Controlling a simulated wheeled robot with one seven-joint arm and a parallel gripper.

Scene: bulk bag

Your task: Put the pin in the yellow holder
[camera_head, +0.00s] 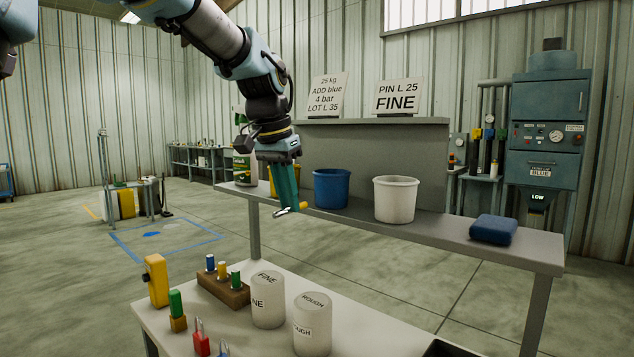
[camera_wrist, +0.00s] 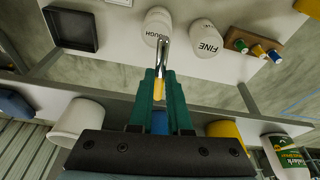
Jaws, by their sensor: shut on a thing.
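My gripper (camera_head: 290,207) has green fingers and hangs in front of the back bench. It is shut on the pin, which has a silver shaft and a yellow end; in the wrist view the pin (camera_wrist: 165,45) sticks out beyond the fingertips (camera_wrist: 160,86). In the head view the pin (camera_head: 301,206) lies roughly sideways and shows only small. The yellow holder (camera_head: 157,282), an upright yellow block with a dark spot on its side, stands at the left of the front table, lower and left of my gripper. A yellow corner in the wrist view (camera_wrist: 309,8) may be it.
The front table (camera_head: 265,340) holds a wooden rack (camera_head: 234,297) with blue, yellow and green pegs, a green-topped piece (camera_head: 175,304), a red padlock (camera_head: 201,345), and FINE (camera_head: 268,312) and ROUGH (camera_head: 312,340) cylinders. Blue (camera_head: 331,190) and white (camera_head: 395,203) buckets stand on the back bench.

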